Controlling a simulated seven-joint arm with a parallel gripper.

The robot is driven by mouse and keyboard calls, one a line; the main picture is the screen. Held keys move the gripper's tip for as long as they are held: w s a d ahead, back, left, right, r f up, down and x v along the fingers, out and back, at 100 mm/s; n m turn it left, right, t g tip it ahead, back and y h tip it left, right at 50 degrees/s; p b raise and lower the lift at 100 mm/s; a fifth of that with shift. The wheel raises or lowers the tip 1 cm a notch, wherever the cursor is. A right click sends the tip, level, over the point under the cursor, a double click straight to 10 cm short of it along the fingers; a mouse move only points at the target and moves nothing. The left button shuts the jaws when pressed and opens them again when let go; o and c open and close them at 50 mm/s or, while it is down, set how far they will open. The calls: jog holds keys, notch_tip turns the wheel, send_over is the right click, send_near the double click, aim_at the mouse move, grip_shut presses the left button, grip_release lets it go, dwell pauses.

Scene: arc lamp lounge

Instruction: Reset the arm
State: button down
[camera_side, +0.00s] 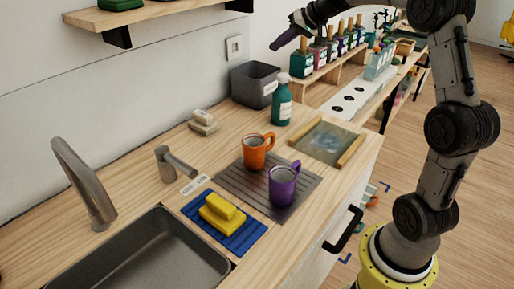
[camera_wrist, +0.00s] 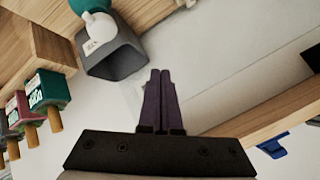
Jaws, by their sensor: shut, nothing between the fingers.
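My gripper (camera_side: 290,33) is raised at the top of the side view, in front of the wall and above the counter, with its purple fingers pointing down and left. In the wrist view the two purple fingers (camera_wrist: 160,100) are together with nothing between them. My gripper touches nothing that I can see. Below it on the wooden counter, an orange mug (camera_side: 256,155) and a purple mug (camera_side: 281,186) stand upright on a grey ribbed mat (camera_side: 240,184).
A grey bin (camera_side: 254,88) and a teal spray bottle (camera_side: 282,105) stand at the counter's back; both show in the wrist view. Bottles line a riser (camera_side: 330,72). A wall shelf (camera_side: 150,12) hangs upper left.

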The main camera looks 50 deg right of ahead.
jog(key=s+a+r+n+y, duration=0.1)
jog(key=s+a+r+n, duration=0.2)
jog(key=a, duration=0.5)
jog(key=s+a+r+n, duration=0.1)
jog(key=s+a+r, duration=0.3)
jog(key=a, duration=0.4)
jog(key=s+a+f+n+g, duration=0.1)
jog(key=s+a, duration=0.3)
jog(key=s, duration=0.2)
jog(key=s+a+f+n, duration=0.1)
jog(key=s+a, duration=0.3)
jog(key=s, duration=0.3)
jog(key=s+d+f+n+g+h, duration=0.1)
jog(key=s+d+f+g+h, duration=0.1)
jog(key=s+f, duration=1.1)
jog(key=shift+s+g, duration=0.5)
jog(key=shift+s, duration=0.15)
jog(key=shift+a, duration=0.1)
